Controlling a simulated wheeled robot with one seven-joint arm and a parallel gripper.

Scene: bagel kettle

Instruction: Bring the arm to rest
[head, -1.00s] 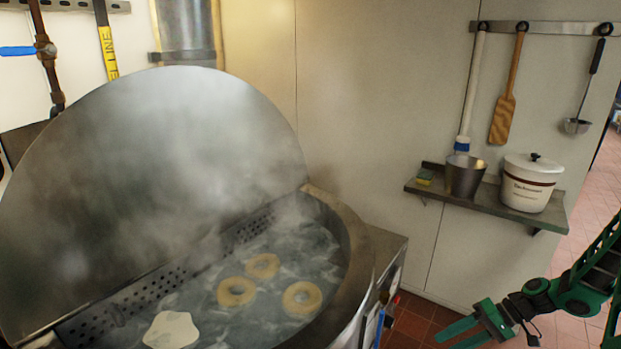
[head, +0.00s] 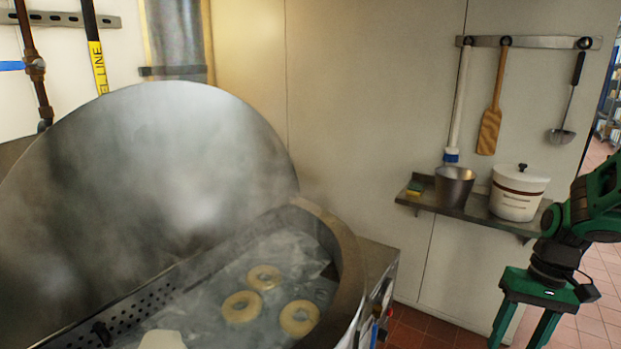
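My gripper (head: 522,332) is at the lower right in the head view, green and pointing down. Its two fingers are apart with nothing seen between them, and their tips run to or past the bottom edge of the picture. It hangs below the wall shelf, to the right of the kettle (head: 345,262) and clear of it. My green arm (head: 597,205) comes in from the right edge.
The steaming kettle holds several bagels (head: 299,318) in water, with its round lid (head: 150,190) raised. A shelf (head: 470,208) carries a metal pot (head: 454,187), a white crock (head: 517,192) and a sponge (head: 415,188). A wooden paddle (head: 490,130) and ladle (head: 562,134) hang above.

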